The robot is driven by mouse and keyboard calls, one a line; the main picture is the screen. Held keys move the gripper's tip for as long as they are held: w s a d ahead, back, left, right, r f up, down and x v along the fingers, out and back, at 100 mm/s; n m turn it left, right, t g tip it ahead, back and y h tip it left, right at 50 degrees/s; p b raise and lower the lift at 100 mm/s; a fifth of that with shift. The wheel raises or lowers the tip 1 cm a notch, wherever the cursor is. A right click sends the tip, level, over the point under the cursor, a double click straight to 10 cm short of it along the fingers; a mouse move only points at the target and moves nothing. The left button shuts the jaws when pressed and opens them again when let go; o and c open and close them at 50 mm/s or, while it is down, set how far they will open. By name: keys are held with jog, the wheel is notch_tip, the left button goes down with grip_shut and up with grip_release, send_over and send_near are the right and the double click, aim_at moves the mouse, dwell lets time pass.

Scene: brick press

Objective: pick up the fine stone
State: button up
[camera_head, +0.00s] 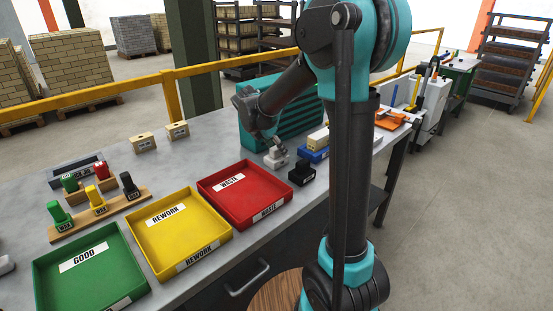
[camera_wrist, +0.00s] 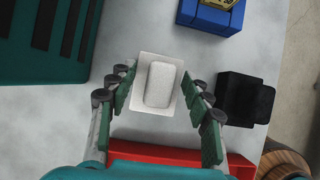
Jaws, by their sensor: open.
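A whitish stone block on a slightly wider pale base (camera_wrist: 158,84) lies on the grey bench; no label is readable, and it looks like the fine stone. In the head view it shows as a pale block (camera_head: 276,158) just behind the red tray. My gripper (camera_wrist: 159,90) is open, its green-padded fingers on either side of the block with gaps on both sides. In the head view my gripper (camera_head: 270,142) points down just above the block and partly covers it.
A black block (camera_head: 301,173) and a blue holder (camera_head: 314,154) sit close on the right. A teal ribbed box (camera_head: 255,120) stands close behind. The red WASTE tray (camera_head: 227,206) lies in front, beside the yellow REWORK tray (camera_head: 160,252).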

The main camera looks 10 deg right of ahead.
grip_shut()
jog(key=shift+r, duration=0.2)
dwell(0.3)
notch_tip(320, 180, up, 20)
jog(key=shift+f, duration=0.15)
dwell(0.4)
jog(key=c, duration=0.8)
grip_release()
jog(key=c, duration=0.3)
